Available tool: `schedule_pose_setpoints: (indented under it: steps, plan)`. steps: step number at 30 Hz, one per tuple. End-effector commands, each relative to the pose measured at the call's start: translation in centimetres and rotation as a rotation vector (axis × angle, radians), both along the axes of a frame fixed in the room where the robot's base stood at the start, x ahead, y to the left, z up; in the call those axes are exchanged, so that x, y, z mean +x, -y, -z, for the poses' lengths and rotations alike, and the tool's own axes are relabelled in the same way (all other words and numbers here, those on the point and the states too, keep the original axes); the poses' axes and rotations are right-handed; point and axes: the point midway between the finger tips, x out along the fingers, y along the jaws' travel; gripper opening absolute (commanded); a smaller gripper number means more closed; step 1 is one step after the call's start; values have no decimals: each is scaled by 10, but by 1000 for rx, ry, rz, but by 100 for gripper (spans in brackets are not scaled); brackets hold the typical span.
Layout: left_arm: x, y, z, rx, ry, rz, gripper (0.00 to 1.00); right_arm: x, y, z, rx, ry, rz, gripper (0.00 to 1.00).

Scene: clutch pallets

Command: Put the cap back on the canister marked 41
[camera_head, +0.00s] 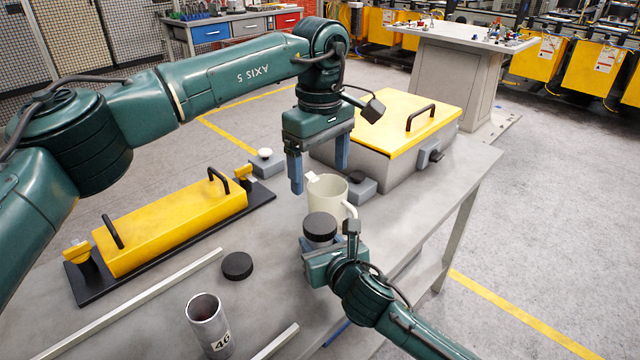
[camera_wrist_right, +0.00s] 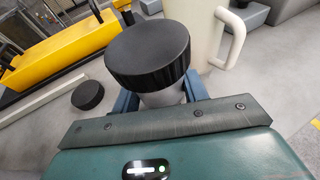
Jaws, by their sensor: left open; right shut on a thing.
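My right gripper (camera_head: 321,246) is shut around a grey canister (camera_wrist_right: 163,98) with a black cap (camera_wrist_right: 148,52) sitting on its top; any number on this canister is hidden. An open, uncapped metal canister (camera_head: 209,325) stands upright at the front of the table, with a label that looks like 46. A second black cap (camera_head: 237,266) lies flat on the table behind it; it also shows in the right wrist view (camera_wrist_right: 88,95). My left gripper (camera_head: 318,172) is open and empty, fingers down, above and behind a cream mug (camera_head: 328,195).
A yellow block with handles (camera_head: 170,225) lies on a black base at the left. A grey box with a yellow lid (camera_head: 405,122) stands at the back right. Metal rails (camera_head: 130,305) lie near the front. Small grey blocks stand near the mug.

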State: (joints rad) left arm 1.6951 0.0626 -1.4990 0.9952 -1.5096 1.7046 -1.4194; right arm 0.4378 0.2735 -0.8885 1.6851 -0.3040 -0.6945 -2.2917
Motion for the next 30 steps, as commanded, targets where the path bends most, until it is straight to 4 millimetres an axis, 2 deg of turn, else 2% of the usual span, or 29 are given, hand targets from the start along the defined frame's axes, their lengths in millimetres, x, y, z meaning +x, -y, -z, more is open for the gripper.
schedule_pose_setpoints:
  steps: [10,11,19,30]
  plan:
    - [0,0,-5,0,0,0,82,0,0,0,-2,0,1,0]
    - [0,0,-5,0,0,0,82,0,0,0,-2,0,1,45]
    - [0,0,-4,0,0,0,82,0,0,0,0,-1,0,67]
    - [0,0,-6,0,0,0,82,-6,3,-2,-2,0,-1,69]
